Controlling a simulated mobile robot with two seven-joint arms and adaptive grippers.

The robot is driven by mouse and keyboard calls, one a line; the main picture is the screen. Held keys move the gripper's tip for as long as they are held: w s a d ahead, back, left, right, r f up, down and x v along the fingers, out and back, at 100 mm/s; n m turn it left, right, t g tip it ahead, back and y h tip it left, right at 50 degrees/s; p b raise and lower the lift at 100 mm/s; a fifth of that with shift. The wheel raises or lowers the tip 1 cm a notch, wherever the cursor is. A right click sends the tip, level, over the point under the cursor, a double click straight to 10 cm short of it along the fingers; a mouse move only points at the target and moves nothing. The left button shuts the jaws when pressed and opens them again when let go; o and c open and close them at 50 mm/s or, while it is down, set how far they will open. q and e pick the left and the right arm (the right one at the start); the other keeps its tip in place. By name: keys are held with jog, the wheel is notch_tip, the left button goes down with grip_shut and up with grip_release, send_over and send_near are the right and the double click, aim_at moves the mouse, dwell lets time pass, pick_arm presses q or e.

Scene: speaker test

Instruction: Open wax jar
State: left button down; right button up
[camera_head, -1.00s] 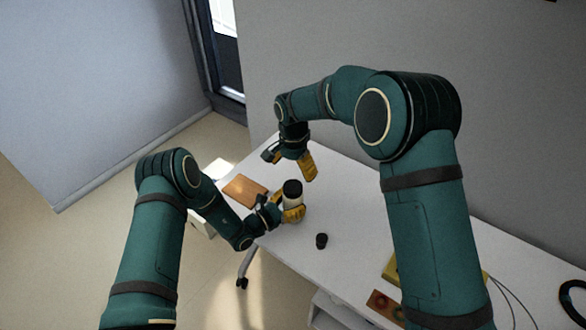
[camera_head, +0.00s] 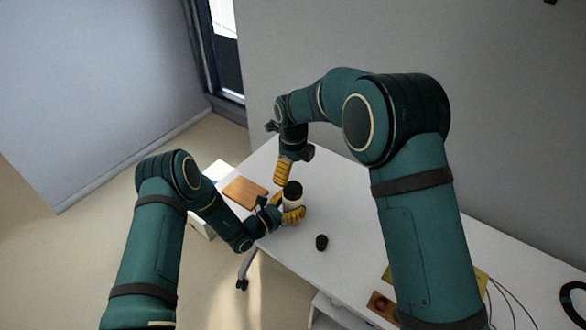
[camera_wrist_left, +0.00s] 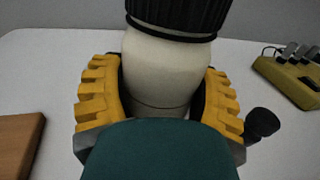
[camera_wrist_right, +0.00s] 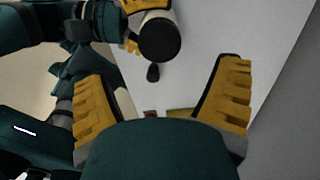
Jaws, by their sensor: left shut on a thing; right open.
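The wax jar is a cream jar with a black ribbed lid. In the head view the jar body (camera_head: 292,203) stands upright, and its lid (camera_head: 292,188) is on top. My left gripper (camera_head: 290,215) is shut on the jar body; the left wrist view shows its yellow fingers on both sides of the cream body (camera_wrist_left: 168,72), below the lid (camera_wrist_left: 175,15). My right gripper (camera_head: 282,172) is open and empty, above and just behind the jar. The right wrist view shows the lid's top (camera_wrist_right: 160,40) ahead, beyond and between the open fingers (camera_wrist_right: 160,100).
A small black cylinder (camera_head: 321,242) stands on the white table (camera_head: 340,210) right of the jar. A brown wooden board (camera_head: 244,192) lies at left. A yellow device with knobs (camera_wrist_left: 292,72) and cables are further right. The table around the small cylinder is clear.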

aim_at(293, 188)
jog(key=shift+f, duration=4)
